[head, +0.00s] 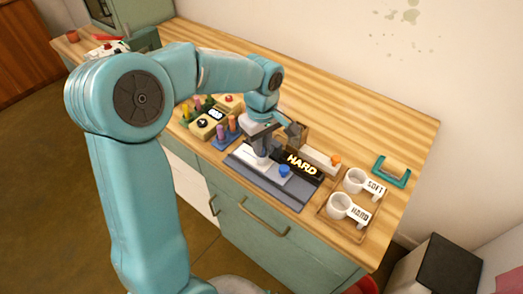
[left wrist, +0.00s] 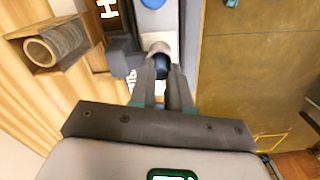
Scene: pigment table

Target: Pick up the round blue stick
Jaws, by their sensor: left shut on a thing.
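My left gripper (head: 262,151) points down over the grey device (head: 300,199) with the lit HARD sign (head: 301,164). In the left wrist view its fingers (left wrist: 164,74) are closed around a dark blue, rounded piece (left wrist: 161,62), which looks like the round blue stick. Most of that piece is hidden between the fingers, and a pale rounded part shows just beyond it. A brighter blue round knob (head: 285,171) sits on the device, to the right of the gripper and apart from it. My right gripper is not in view.
A wooden tray (head: 322,211) with two white cups, labelled SOFT and HARD, stands at the right. Left of the device is a blue rack (head: 225,144) with coloured sticks. A wooden block (left wrist: 48,46) with a round opening is close by.

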